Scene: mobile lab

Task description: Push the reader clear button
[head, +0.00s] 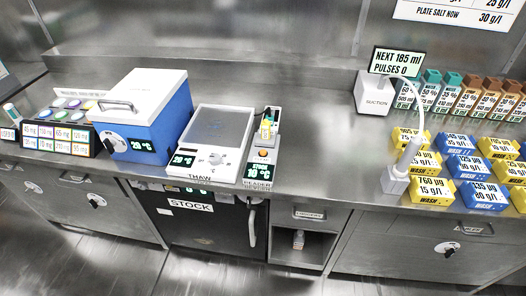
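The reader (272,142) is a narrow grey-white unit standing near the front edge of the steel counter, right of the thaw unit. A small round orange button (263,153) shows on its top face; I cannot read a label on the button. Below it is a dark display (259,171) with pale green text, and the word READER on the front edge. A small vial with a yellow label (267,126) stands upright at the reader's back part. Neither of my grippers is in view.
The thaw unit (202,171) stands close on the reader's left, with a blue box (160,127) beyond it. The counter (318,150) right of the reader is clear.

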